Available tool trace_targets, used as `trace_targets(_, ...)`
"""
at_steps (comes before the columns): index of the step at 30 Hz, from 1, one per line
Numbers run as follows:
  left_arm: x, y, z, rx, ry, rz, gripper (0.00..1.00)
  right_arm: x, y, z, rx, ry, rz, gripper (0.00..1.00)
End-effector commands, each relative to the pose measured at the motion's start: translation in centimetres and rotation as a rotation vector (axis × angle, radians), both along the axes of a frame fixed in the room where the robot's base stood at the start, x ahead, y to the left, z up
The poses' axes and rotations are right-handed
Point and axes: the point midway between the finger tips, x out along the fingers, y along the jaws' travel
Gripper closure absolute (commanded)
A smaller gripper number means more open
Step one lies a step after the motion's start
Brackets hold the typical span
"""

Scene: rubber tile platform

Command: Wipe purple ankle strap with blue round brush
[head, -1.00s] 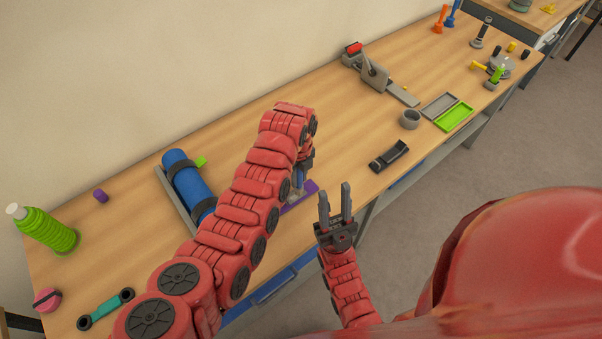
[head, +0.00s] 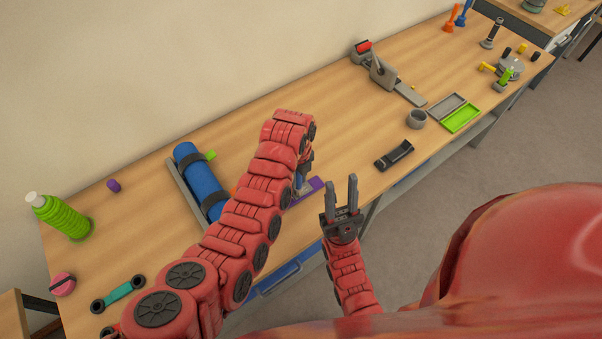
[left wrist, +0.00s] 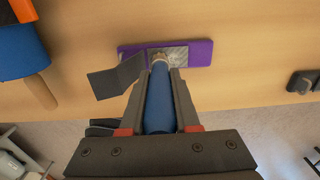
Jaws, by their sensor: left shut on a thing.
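The purple ankle strap (head: 310,187) lies flat on the table near its front edge, partly hidden behind my left arm in the head view. In the left wrist view the strap (left wrist: 200,53) shows a grey patch at its middle. My left gripper (left wrist: 160,85) is shut on the blue handle of the brush (left wrist: 159,100). The brush's metal tip is over the grey patch and seems to meet it; contact is hard to confirm. My right gripper (head: 341,195) is open and empty, in front of the table edge.
A blue roll (head: 200,180) on a grey base lies left of my left arm. A black holder (head: 394,155) and grey cup (head: 416,119) stand to the right. A green bottle (head: 62,217) stands at far left. Table behind my left gripper is clear.

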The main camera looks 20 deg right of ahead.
Motion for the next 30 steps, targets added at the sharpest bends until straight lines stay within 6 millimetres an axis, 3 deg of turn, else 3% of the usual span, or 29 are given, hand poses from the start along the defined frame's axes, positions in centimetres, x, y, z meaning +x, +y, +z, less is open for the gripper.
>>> trace_targets(4,-0.2,0.7,0.3,0.001,-0.002,0.003,1.00,0.0,0.0,1.0,0.000,0.000,0.000,0.62)
trace_targets(15,-0.3,0.9,0.0,0.001,-0.002,0.001,1.00,0.0,0.0,1.0,0.000,0.000,0.000,0.62)
trace_targets(30,0.4,-1.2,-0.1,0.000,-0.002,-0.001,1.00,0.0,0.0,-1.4,0.000,0.000,0.000,0.62)
